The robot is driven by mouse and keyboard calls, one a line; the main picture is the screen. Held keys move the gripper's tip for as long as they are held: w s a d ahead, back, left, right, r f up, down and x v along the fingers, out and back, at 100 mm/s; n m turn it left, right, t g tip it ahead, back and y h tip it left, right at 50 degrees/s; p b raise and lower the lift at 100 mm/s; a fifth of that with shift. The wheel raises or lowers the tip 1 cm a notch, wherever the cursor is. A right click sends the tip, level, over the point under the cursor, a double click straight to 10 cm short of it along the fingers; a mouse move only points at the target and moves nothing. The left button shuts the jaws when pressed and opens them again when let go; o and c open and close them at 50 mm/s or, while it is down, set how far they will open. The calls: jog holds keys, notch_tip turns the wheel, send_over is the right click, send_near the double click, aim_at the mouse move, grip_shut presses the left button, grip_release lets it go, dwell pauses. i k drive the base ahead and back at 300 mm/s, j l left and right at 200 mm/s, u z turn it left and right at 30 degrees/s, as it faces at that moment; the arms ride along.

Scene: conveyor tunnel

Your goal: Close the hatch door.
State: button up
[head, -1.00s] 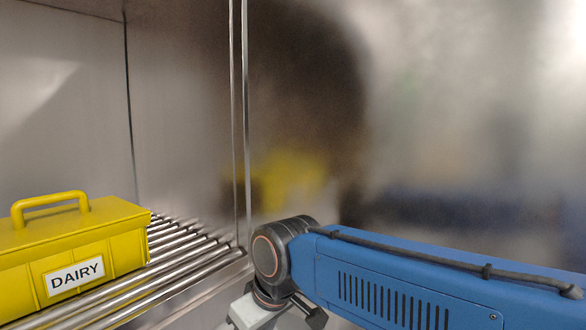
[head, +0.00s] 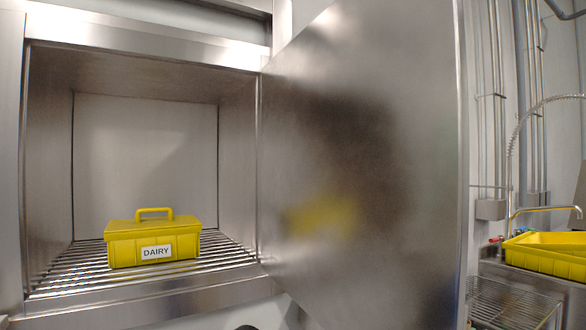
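The hatch door (head: 400,190) is a large brushed steel panel in the head view. It stands open, swung out to the right of the hatch opening, with its hinge side along the opening's right edge. The hatch (head: 140,53) is a steel-framed opening with a roller floor (head: 80,276) inside. A yellow box (head: 180,246) with a handle and a DAIRY label sits on the rollers, fully inside the opening. My gripper is not in view.
At the right, beyond the door's free edge, a yellow crate (head: 545,262) stands by a sink tap (head: 545,209). A wire rack (head: 510,305) is below it. Pipes run up the wall (head: 490,90).

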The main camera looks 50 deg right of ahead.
aim_at(365, 127)
jog(key=k+l+u, duration=0.2)
jog(key=k+u, duration=0.6)
jog(key=k, duration=0.15)
jog(key=k+l+z, duration=0.1)
jog(key=l, duration=0.3)
jog(key=k+l+z, duration=0.1)
jog(key=l, duration=0.35)
jog(key=k+l+z, duration=0.15)
jog(key=l, duration=0.3)
jog(key=k+l+z, duration=0.1)
jog(key=l, duration=0.35)
jog(key=k+l+u, duration=0.15)
jog(key=k+u, duration=0.3)
jog(key=k+l+z, duration=0.1)
jog(key=z, duration=0.3)
jog(key=k+l+z, duration=0.1)
jog(key=z, duration=0.35)
